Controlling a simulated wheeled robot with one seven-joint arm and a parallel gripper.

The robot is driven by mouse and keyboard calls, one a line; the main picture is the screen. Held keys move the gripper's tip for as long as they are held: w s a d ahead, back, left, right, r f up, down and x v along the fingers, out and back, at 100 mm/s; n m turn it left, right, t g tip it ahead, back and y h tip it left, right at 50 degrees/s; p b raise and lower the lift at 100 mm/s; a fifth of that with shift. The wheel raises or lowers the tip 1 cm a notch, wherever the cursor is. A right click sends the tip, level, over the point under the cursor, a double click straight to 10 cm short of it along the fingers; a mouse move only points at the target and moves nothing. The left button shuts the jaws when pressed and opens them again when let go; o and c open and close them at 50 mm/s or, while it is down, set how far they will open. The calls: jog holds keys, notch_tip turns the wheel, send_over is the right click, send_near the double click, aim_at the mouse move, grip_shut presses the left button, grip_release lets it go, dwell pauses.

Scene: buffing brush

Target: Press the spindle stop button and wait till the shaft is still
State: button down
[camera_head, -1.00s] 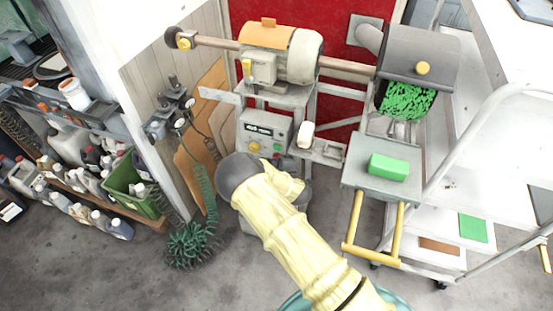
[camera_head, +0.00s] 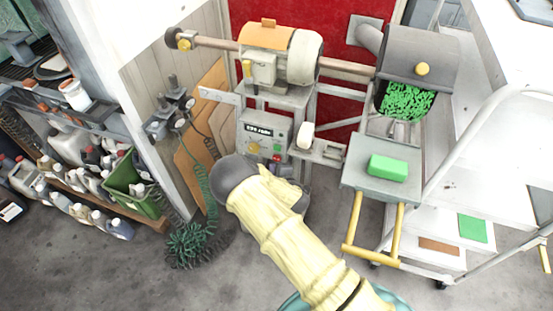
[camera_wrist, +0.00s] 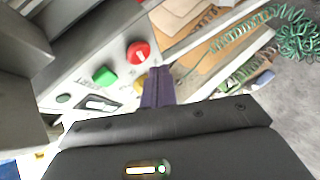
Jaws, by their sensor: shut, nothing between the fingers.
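The grey control box (camera_head: 252,139) stands below the buffing machine (camera_head: 290,58), with a small display (camera_head: 258,131) too small to read surely. Its round red button (camera_wrist: 138,50) and green button (camera_wrist: 104,75) show clearly in the wrist view. A yellow part beside them is mostly hidden by my fingers. My gripper (camera_wrist: 157,87) is shut and empty, its tips beside the red button in the picture; contact is not visible. In the head view my arm hides the gripper. The shaft (camera_head: 345,66) runs right to the green brush (camera_head: 405,101); its spin cannot be told.
A tray (camera_head: 353,174) with a green block (camera_head: 388,167) stands right of the box. A coiled green hose (camera_head: 190,243) hangs at left, near shelves of bottles (camera_head: 85,180). A white stepped frame (camera_head: 480,140) stands at right. Grey floor is open at lower left.

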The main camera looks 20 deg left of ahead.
jog(key=s, duration=0.4)
jog(key=shift+s+a, duration=0.1)
jog(key=shift+a, duration=0.05)
dwell(0.4)
